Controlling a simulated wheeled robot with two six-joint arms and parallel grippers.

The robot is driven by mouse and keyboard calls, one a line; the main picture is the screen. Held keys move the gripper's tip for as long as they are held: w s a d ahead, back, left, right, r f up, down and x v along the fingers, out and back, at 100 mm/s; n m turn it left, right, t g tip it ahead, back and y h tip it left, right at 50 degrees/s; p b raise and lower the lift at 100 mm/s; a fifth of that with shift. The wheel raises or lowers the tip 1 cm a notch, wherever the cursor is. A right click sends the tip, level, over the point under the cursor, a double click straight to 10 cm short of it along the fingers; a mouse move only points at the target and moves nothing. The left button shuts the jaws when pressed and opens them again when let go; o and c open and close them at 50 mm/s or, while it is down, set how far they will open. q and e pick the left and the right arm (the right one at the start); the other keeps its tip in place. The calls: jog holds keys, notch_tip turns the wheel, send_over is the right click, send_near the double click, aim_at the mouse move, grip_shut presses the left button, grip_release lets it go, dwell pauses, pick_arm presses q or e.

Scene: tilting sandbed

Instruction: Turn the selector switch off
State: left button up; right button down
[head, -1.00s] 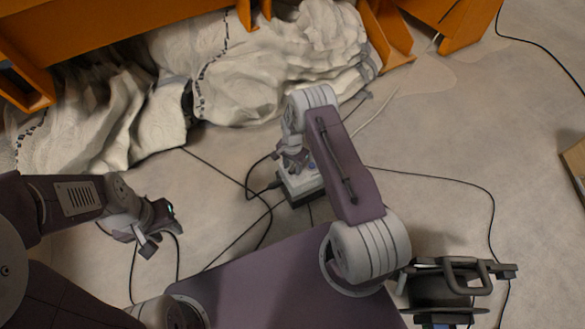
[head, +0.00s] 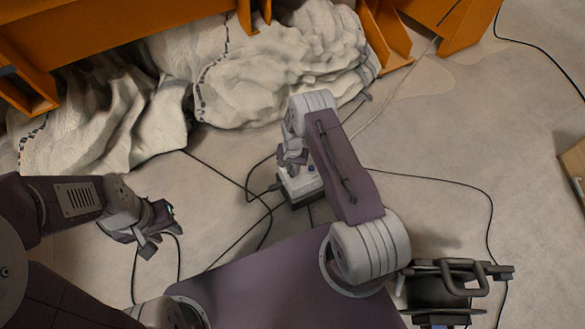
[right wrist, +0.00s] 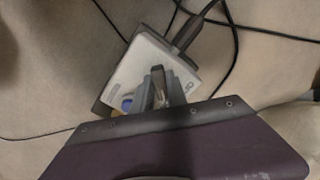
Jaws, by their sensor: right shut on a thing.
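The control box (head: 305,190) is a small white-topped box with a dark base on the floor, at the middle of the head view. Its pale top (right wrist: 132,75) and a blue button (right wrist: 127,104) show in the right wrist view. My right gripper (right wrist: 160,88) is over the box top and shut on the selector switch. The switch itself is mostly hidden by the fingers, so its setting cannot be read. My left gripper (head: 158,236) is open and empty, low over the floor at the left, well apart from the box.
A dark cable (right wrist: 192,32) plugs into the box, and other cables cross the floor. A crumpled white sandbed (head: 280,75) lies behind, with orange frame parts (head: 120,30) above it. A dark reel-like object (head: 440,290) stands at lower right. Floor at right is mostly clear.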

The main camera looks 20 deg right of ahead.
jog(key=n+p, duration=0.1)
jog(key=n, duration=0.3)
jog(key=shift+d+n, duration=0.1)
jog(key=shift+n, duration=0.2)
jog(key=shift+d+n, duration=0.1)
jog(key=shift+n, duration=1.8)
jog(key=c, duration=1.3)
grip_release()
